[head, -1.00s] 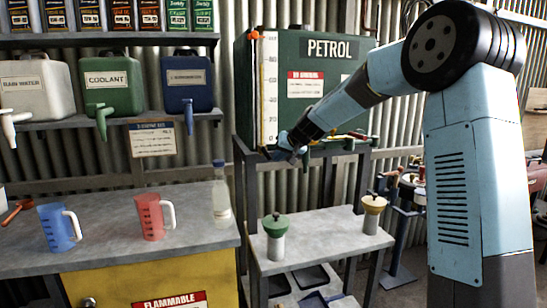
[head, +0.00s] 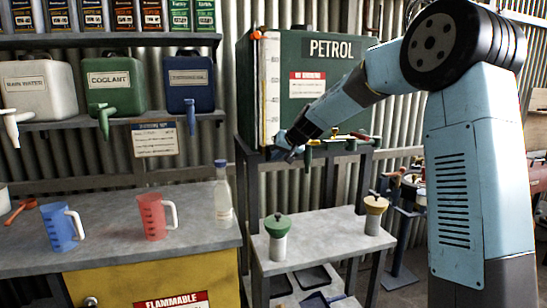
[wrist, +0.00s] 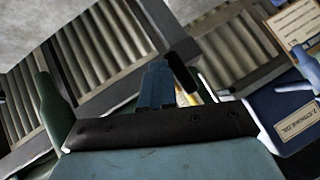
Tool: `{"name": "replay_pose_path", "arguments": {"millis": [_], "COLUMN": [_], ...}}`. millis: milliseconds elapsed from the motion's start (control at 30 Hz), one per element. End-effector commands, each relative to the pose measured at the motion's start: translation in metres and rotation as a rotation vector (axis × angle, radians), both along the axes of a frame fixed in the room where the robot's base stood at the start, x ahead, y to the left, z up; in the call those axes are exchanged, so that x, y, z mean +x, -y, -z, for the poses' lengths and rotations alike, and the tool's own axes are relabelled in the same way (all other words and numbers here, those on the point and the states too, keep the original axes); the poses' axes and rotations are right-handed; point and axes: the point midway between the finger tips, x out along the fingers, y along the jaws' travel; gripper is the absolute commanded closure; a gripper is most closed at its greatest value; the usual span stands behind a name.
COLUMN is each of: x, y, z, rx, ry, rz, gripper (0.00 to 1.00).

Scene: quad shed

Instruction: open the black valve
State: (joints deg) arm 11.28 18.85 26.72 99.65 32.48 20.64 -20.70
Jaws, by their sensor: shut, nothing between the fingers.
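The green petrol tank (head: 318,105) stands on a dark frame, with taps and coloured levers along its lower front. My gripper (head: 287,153) is at the tank's lower left corner, below the white sight gauge (head: 269,90). In the wrist view my blue fingers (wrist: 155,85) are together and empty. A black rounded bar (wrist: 182,72) shows just right of them. It looks like the black valve's lever, but I cannot be sure. I cannot tell whether it touches the fingers. The valve body is hidden behind my gripper in the head view.
A green-topped container (head: 277,240) and a tan-topped one (head: 374,215) stand on the grey lower stand (head: 325,235). A red mug (head: 153,216), a blue mug (head: 60,228) and a clear bottle (head: 222,195) are on the left bench. The blue jug (head: 190,82) is left of the tank.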

Motion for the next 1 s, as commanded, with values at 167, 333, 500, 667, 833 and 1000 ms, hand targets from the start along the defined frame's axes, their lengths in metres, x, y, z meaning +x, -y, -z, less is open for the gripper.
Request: {"name": "replay_pose_path", "arguments": {"millis": [167,333,500,667,833,1000], "x": [0.0,-0.002,-0.011,-0.029,-0.048,-0.067], "y": [-0.002,-0.002,0.007,0.021,0.034,0.047], "z": [-0.001,-0.003,-0.013,-0.031,-0.05,-0.069], "rx": [0.002,0.002,0.002,0.0,0.0,0.0], "ry": [0.002,0.002,0.002,0.003,0.003,0.002], "rz": [-0.002,-0.002,0.001,0.002,0.002,0.001], "gripper": [1.0,1.0,1.0,1.0,1.0,1.0]}}
